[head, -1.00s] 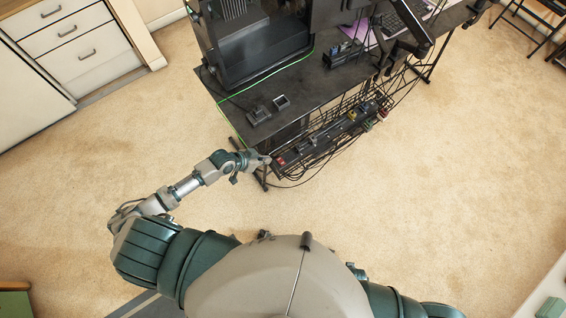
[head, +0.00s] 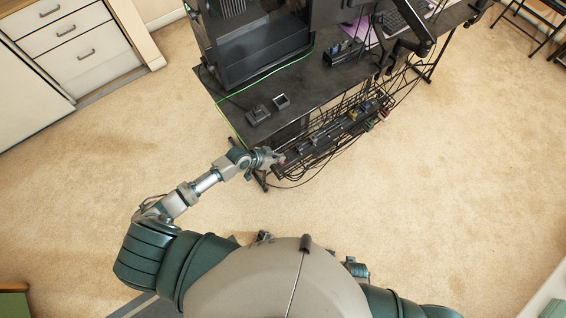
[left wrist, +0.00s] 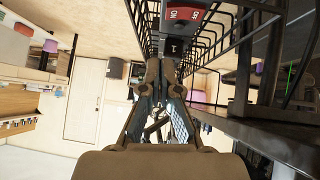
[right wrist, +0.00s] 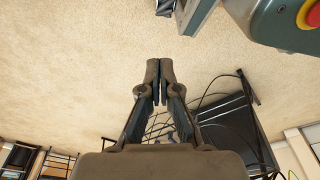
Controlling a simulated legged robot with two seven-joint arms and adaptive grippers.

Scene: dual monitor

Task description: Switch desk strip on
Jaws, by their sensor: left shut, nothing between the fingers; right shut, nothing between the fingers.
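The desk strip (head: 325,138) is a long black power strip in a wire tray along the desk's near edge, with several plugs in it. Its red switch (left wrist: 183,14), marked ON and OFF, shows at the top of the left wrist view. Which way the switch is pressed I cannot tell. My left gripper (head: 280,159) is at the strip's near-left end and covers most of the switch in the head view. In the left wrist view its fingertips (left wrist: 162,66) are together and empty, just below the switch; contact is unclear. My right gripper (right wrist: 159,68) is shut and empty, away from the strip.
The black desk (head: 300,88) carries a PC case (head: 250,50) and small black boxes (head: 258,114). Loose black cables hang below the wire tray (left wrist: 210,55). White drawers (head: 85,50) stand at the left.

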